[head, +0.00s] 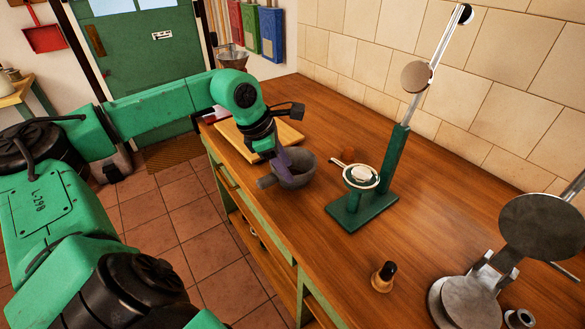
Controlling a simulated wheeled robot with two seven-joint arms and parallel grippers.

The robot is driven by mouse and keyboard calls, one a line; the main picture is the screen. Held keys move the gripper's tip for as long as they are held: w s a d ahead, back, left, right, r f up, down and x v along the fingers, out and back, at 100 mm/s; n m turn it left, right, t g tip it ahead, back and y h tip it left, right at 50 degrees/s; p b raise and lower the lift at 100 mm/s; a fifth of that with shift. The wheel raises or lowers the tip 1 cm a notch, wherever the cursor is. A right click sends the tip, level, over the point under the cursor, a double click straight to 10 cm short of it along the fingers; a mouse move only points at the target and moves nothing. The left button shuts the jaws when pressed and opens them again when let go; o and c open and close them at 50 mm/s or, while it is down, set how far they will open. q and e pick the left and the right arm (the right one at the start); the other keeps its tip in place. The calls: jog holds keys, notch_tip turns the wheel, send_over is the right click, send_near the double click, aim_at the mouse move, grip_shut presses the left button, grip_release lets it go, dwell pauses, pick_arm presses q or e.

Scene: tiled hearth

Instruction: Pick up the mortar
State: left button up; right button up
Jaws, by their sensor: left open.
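The mortar (299,172) is a dark grey bowl standing on the wooden counter near its left edge. A stubby grey part sticks out at its lower left; I cannot tell whether it belongs to the mortar. My left gripper (283,168) comes down from the left arm, and its greyish-purple finger covers the mortar's left side. The gripper is open. I cannot tell whether its fingers touch the rim or straddle the wall. My right gripper is out of view.
A wooden board (290,136) lies just behind the mortar. A green stand (381,190) with a round cup is to the right. A small dark-knobbed stamp (383,277) and a metal press (470,297) are at the front right. The tiled wall (395,55) bounds the counter (440,200).

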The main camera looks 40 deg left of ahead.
pick_arm(q)
jog(key=p+x, duration=0.1)
jog(key=x, duration=0.2)
jog(key=shift+w+d+f+p, duration=0.1)
jog(key=shift+d+f+p, duration=0.05)
jog(key=shift+f+p, duration=0.25)
jog(key=shift+w+f, duration=0.15)
jog(key=shift+f, duration=0.15)
jog(key=shift+r, duration=0.1)
grip_shut()
dwell(0.7)
